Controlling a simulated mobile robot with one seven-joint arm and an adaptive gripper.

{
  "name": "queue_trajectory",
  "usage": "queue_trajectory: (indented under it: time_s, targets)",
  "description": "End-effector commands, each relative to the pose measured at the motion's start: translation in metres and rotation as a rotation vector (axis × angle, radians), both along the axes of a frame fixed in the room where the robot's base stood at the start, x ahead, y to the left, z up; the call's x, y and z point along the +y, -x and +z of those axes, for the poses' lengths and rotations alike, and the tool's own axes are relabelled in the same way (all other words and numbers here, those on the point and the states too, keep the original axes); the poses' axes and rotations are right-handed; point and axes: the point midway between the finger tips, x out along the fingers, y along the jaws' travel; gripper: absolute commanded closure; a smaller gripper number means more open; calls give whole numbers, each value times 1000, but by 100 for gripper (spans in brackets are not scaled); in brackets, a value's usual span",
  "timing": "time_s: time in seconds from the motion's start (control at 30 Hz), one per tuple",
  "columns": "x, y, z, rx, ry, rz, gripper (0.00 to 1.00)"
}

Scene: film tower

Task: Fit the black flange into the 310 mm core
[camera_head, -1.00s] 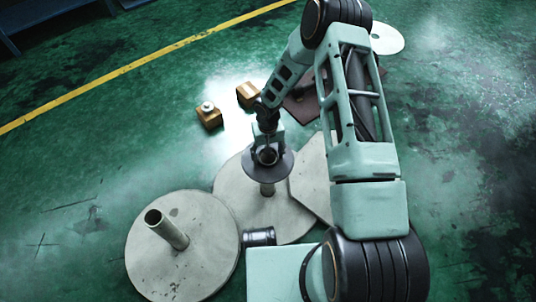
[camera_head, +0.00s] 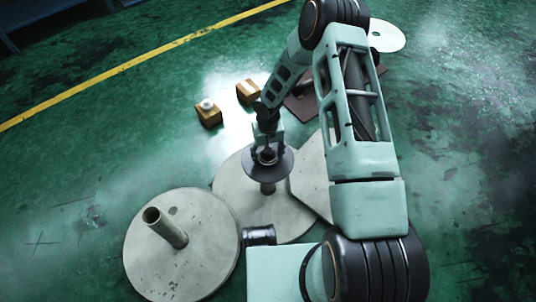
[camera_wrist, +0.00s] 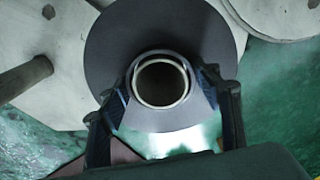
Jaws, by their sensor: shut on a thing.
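The black flange (camera_head: 284,167) is a dark disc with a raised ring hub at its centre. In the wrist view the flange (camera_wrist: 160,28) lies face-on below the jaws. My gripper (camera_wrist: 167,88) is shut on the hub, one finger on each side of it. Directly under the flange, a short grey tube core (camera_head: 267,188) stands on a pale round plate (camera_head: 236,190); its top is hidden by the disc. I cannot tell whether flange and core touch. Another core (camera_head: 167,229), with an open top, stands on the left plate (camera_head: 200,255). No size marks are readable.
Two small brown boxes (camera_head: 208,116) (camera_head: 247,92) sit behind, one with a white item on top. A brown plate (camera_head: 300,108) and white disc (camera_head: 388,37) lie beyond my arm. Left floor is clear.

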Motion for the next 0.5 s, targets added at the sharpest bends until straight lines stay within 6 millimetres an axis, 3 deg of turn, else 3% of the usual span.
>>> queue_trajectory:
  time_s: [0.37,0.4,0.5]
  targets:
    - [0,0,-2,-1,0,0,70]
    - [0,0,-2,0,0,0,37]
    - [0,0,-2,0,0,0,26]
